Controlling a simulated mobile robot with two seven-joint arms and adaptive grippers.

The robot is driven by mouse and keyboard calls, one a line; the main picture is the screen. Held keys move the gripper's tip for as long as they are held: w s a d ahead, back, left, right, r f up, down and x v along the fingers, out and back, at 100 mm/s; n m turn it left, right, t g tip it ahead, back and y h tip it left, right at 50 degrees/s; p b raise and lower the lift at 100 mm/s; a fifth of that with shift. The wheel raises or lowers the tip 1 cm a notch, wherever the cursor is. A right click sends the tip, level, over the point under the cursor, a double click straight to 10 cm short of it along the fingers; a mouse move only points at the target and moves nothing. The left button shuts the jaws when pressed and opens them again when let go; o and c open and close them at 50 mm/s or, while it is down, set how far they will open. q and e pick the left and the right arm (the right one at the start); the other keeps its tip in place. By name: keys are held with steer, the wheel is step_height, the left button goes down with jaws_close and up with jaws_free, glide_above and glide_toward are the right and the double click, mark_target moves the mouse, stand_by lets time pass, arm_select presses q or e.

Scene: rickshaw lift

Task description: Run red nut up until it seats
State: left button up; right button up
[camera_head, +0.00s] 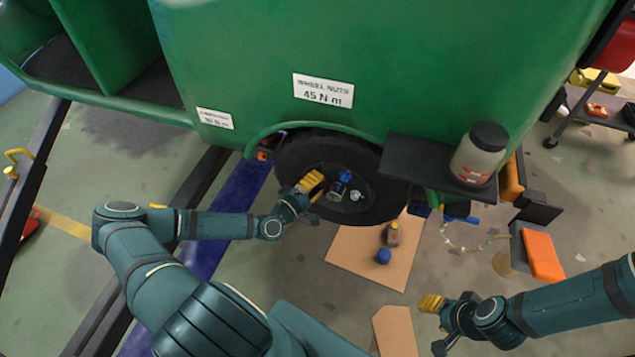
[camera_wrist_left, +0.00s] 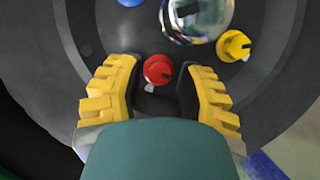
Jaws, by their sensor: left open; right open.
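The red nut (camera_wrist_left: 158,69) sits on the dark wheel face in the left wrist view, with a dark slot and a small pale mark on it. I cannot make it out in the head view, where my left gripper covers that part of the wheel (camera_head: 300,150). My left gripper (camera_head: 317,186) is open at the wheel, its yellow-padded fingers on either side of the red nut with gaps showing. I cannot tell how deep the nut sits. My right gripper (camera_head: 433,325) is open and empty, low over the floor at right.
A shiny hub (camera_wrist_left: 197,15), a yellow nut (camera_wrist_left: 234,46) and a blue nut (camera_wrist_left: 128,2) are close by on the wheel. A shelf with a bottle (camera_head: 479,155) juts out at right of the wheel. A cardboard sheet (camera_head: 355,255) with small items lies below.

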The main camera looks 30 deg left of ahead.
arm_select(q)
steer(key=shift+w, duration=0.25)
jaws_close()
steer(key=shift+r, duration=0.1)
